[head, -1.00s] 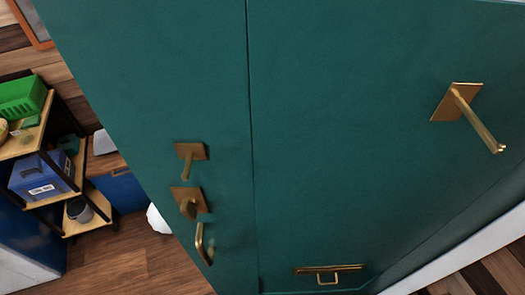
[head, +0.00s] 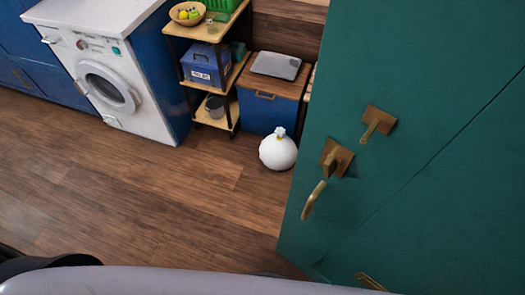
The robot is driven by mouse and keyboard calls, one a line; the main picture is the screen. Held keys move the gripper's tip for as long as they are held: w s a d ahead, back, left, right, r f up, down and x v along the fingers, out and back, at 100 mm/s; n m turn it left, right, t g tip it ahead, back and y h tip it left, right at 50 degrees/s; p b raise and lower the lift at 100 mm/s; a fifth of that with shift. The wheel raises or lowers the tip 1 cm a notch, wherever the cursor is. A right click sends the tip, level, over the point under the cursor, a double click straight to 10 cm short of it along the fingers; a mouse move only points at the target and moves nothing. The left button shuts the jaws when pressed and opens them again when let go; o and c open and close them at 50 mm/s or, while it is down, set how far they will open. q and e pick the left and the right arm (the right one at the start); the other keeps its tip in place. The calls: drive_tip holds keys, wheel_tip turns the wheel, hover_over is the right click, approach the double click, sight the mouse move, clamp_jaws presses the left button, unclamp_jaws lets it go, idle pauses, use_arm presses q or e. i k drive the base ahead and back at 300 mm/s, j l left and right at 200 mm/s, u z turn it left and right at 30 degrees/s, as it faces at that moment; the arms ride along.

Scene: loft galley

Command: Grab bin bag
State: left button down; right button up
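A white, round, tied bin bag (head: 278,153) sits on the wooden floor in the head view, right of centre. Its knot has a small yellow and pale blue part on top. It stands in front of a blue chest and just left of the green door. Neither of my grippers shows in the head view.
A green door (head: 420,130) with brass handles fills the right side. Behind the bag are a blue chest (head: 262,113) and a shelf rack (head: 232,83). A white washing machine (head: 108,75) stands at the upper left. The wooden floor (head: 130,185) between is clear.

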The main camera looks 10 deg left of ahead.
sight(278, 152)
drive_tip(key=i+j+z, duration=0.25)
drive_tip(key=j, duration=0.2)
drive_tip(key=j+z, duration=0.2)
drive_tip(key=j, duration=0.25)
drive_tip(key=i+j+z, duration=0.25)
drive_tip(key=j, duration=0.2)
drive_tip(key=k, duration=0.1)
